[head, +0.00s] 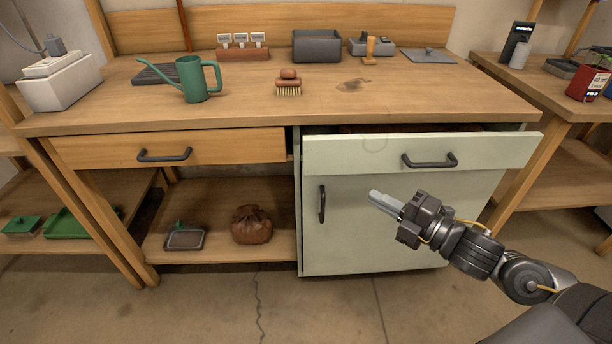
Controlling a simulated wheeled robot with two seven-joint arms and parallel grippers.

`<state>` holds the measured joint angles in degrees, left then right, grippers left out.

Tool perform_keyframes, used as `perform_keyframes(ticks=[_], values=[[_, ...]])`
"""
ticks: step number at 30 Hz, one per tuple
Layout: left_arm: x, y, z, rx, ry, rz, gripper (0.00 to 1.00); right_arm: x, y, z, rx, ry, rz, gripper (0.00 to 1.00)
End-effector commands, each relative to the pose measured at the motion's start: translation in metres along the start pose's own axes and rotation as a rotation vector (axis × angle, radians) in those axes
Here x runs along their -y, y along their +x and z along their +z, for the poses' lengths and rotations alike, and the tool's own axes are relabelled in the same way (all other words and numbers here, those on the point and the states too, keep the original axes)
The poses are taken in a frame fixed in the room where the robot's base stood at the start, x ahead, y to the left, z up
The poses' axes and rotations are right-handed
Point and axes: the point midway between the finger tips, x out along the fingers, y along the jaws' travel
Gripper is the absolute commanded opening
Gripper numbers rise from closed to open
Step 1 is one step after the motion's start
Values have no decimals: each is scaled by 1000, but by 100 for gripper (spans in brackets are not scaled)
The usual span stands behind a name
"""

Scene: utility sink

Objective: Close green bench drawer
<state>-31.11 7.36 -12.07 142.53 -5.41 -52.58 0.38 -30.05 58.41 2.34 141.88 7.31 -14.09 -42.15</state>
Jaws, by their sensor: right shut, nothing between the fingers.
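The pale green bench drawer (375,153) is at the right of the bench, pulled partly out. A dark gap shows above its front panel, below the benchtop. Its dark bar handle (430,160) is right of the panel's middle. My right gripper (372,196) is shut and empty. In the picture it lies below the drawer front, over the green cupboard door (345,235), with its fingers pointing left. I cannot tell how far it is from the door. My left gripper is not in view.
The wooden benchtop (240,110) holds a green watering can (195,80), a brush (289,84) and a grey bin (316,46). A wooden drawer (220,149) sits at left, shut. A brown sack (251,225) lies on the shelf below. The floor in front is clear.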

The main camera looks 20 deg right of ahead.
Motion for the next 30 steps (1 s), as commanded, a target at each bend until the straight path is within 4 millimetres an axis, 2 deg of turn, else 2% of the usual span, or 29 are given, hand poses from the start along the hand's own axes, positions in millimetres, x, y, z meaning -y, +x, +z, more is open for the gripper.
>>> perform_keyframes(ticks=[5, 11, 20, 28, 30], values=[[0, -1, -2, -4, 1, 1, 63, -1, 2, 0, -1, -1, 2, 0], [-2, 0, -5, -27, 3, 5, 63, -2, 17, 1, 1, 0, 6, 0], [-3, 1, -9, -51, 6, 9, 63, -2, 57, 1, 1, 1, 6, 0], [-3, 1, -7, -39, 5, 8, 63, -3, 101, 1, 2, 2, 6, 0], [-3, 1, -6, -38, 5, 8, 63, -2, 109, 8, 3, -2, 2, 0]])
